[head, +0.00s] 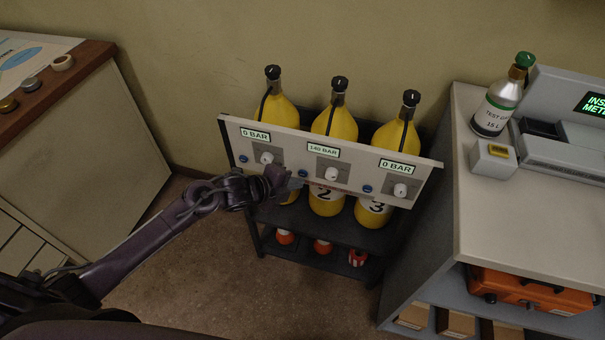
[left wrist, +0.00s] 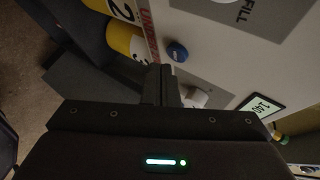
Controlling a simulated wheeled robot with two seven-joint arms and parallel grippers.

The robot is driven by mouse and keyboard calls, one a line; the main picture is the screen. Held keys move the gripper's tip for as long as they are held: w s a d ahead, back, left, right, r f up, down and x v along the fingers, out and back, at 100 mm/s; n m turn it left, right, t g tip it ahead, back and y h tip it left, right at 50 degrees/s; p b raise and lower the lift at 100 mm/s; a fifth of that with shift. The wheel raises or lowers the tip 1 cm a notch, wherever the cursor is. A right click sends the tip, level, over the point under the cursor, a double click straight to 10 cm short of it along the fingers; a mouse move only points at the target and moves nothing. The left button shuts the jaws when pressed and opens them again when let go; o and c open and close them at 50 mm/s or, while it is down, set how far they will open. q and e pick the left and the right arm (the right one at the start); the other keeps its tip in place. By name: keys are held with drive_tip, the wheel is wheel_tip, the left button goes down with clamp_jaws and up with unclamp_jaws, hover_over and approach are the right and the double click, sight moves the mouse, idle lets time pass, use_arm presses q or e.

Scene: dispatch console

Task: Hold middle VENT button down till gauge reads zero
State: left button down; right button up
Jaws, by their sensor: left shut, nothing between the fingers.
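The middle blue button (head: 303,173) sits left of the middle white knob (head: 331,174). My left gripper (head: 293,184) is shut and empty, its tips at the panel just below and left of that button. I cannot tell whether they touch it. My right gripper is not in view.
The left gauge (head: 256,135) and right gauge (head: 399,170) read 0 BAR. Several yellow bottles (head: 334,122) stand in a dark rack behind the panel. A grey counter (head: 520,215) stands at the right, a wooden-edged cabinet (head: 95,140) at the left.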

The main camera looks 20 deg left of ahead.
use_arm(q)
drive_tip(key=shift+w, duration=0.35)
drive_tip(key=shift+w+b, duration=0.3)
drive_tip(key=shift+w, duration=0.15)
idle(1.5)
drive_tip(key=shift+s+p, duration=0.4)
drive_tip(key=shift+s, duration=0.45)
drive_tip(key=s+p, duration=0.2)
drive_tip(key=s, duration=0.3)
drive_tip(key=shift+a, duration=0.1)
idle(0.4)
